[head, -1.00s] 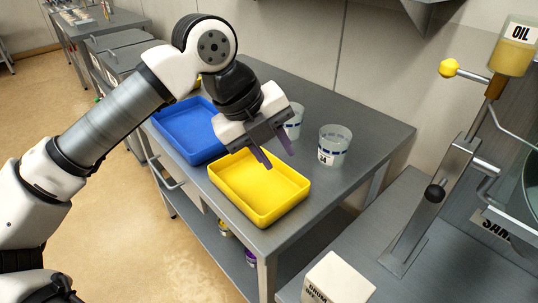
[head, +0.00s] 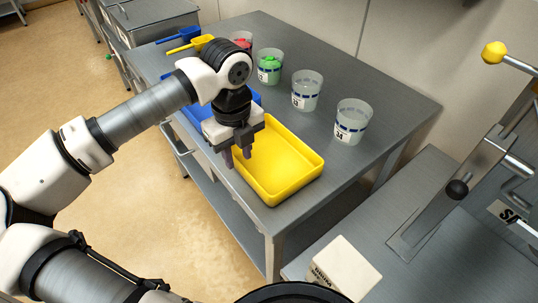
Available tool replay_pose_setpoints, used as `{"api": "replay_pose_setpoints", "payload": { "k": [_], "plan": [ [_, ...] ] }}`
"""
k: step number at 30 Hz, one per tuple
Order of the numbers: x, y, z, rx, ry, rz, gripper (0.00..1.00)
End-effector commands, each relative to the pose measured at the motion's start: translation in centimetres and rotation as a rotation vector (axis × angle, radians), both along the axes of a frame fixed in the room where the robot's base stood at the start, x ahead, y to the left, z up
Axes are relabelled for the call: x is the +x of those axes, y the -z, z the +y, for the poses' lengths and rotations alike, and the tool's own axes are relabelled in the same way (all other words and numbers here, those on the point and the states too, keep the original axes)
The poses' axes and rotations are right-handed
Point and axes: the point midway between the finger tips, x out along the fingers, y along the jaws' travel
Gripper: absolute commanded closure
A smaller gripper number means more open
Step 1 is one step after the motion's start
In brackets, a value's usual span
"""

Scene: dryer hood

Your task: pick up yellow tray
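The yellow tray (head: 282,168) is a shallow, empty rectangular tray lying flat on the grey metal table, near its front right corner. My gripper (head: 237,160) points down at the tray's left wall. Its two fingers are apart, one on the outer side of that wall and one toward the inside. I cannot tell whether the fingers touch the wall. The arm and gripper hide the tray's far left corner.
A blue tray (head: 191,116) lies behind my gripper. Blue and yellow scoops (head: 197,44) lie farther back. A white box (head: 344,268) stands front right.

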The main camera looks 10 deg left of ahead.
Motion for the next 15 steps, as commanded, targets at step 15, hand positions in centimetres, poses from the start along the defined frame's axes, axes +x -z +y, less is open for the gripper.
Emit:
{"api": "replay_pose_setpoints", "payload": {
  "k": [15],
  "plan": [
    [0.4, 5.0, -0.3, -0.001, 0.001, -0.002, 0.7]
  ]
}}
